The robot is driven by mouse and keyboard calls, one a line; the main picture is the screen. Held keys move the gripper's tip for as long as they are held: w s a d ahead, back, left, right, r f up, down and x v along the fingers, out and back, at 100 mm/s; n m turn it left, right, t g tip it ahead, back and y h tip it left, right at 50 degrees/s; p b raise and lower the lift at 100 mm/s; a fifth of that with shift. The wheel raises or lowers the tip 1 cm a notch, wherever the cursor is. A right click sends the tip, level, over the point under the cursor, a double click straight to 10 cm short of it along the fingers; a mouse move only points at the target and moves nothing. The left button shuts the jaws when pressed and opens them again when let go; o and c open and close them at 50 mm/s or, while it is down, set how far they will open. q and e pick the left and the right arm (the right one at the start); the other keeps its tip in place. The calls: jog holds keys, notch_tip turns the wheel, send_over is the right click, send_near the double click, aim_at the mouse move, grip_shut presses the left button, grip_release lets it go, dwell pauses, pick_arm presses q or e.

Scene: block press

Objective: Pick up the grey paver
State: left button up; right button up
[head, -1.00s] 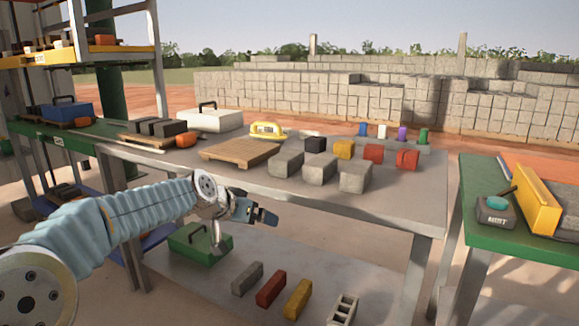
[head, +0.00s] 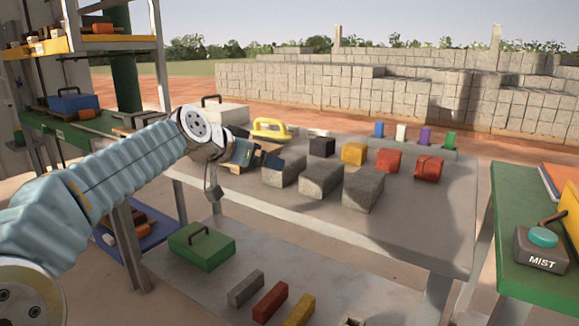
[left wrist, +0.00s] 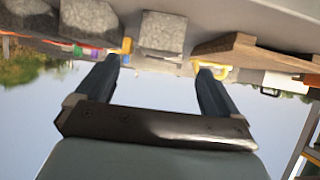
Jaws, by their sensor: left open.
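A grey paver (head: 245,287) lies on the lower shelf, left of a red one (head: 270,301) and a yellow one (head: 299,310). Several rough grey blocks (head: 321,178) stand on the tabletop. They also show along the top of the left wrist view (left wrist: 161,32), which looks upside down. My right gripper is not in view.
A green toolbox (head: 202,250) sits on the lower shelf. Black, yellow and red blocks (head: 354,153) stand behind the grey blocks. A wooden board (left wrist: 255,52) and yellow-handled tool (head: 271,128) are near the gripper. A green table (head: 530,270) with a MIST button is at right.

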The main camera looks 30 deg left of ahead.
aim_at(285, 168)
pick_arm(q)
jog(key=x, duration=0.5)
jog(key=shift+w+f, duration=0.15)
jog(key=shift+w, duration=0.1)
jog(key=p+x, duration=0.1)
jog(key=x, duration=0.4)
jog(key=shift+w+d, duration=0.1)
jog(key=shift+w, duration=0.15)
jog(key=shift+c, duration=0.4)
jog(key=c, duration=1.6)
jog(key=shift+r, duration=0.25)
grip_shut()
jog(key=shift+r+p, duration=0.1)
jog(key=shift+p, duration=0.2)
